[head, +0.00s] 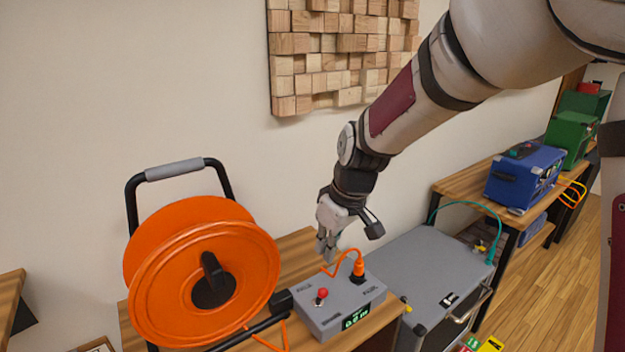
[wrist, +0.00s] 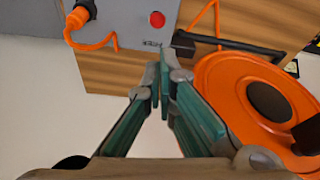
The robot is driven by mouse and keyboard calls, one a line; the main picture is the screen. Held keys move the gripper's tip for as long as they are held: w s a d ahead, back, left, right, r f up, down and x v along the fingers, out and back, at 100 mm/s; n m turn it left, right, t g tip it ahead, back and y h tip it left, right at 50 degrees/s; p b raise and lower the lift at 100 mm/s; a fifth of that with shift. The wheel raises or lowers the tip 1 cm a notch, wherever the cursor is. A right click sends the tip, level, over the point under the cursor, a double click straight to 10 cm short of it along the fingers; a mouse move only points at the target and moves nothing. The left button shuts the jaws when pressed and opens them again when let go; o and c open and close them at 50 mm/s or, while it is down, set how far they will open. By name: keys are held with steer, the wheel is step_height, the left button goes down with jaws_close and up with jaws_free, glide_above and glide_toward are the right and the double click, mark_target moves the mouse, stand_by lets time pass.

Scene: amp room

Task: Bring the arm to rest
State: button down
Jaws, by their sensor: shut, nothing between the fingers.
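My arm comes in from the upper right in the head view and hangs down in front of the wall. My gripper (head: 326,250) is above the back of a grey control box, apart from other things as far as I can tell. In the wrist view my gripper (wrist: 162,85) has its fingers together, with nothing between them. The grey box (head: 326,318) has a red button (head: 322,293), a lit green display and an orange plug (head: 358,268) on top. The box also shows in the wrist view (wrist: 115,22).
An orange cable reel (head: 160,285) with a black handle stands left of the box on a wooden table (head: 297,246). A grey case (head: 425,265) stands to the right. Further right, a wooden bench holds blue (head: 525,175) and green (head: 570,138) units. Wooden blocks (head: 335,50) hang on the wall.

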steer(key=s+d+r+m+t+h, duration=0.1)
steer(key=s+d+r+m, duration=0.3)
steer(key=s+d+r, duration=0.6)
steer(key=s+d+m, duration=0.2)
steer(key=s, duration=0.6)
steer(key=s+d+m+t+h, duration=0.1)
steer(key=s+d+m, duration=0.1)
steer(key=s, duration=0.7)
steer(key=shift+s+d+r+m, duration=0.2)
steer(key=shift+d+r+m, duration=0.2)
steer(key=shift+d, duration=0.15)
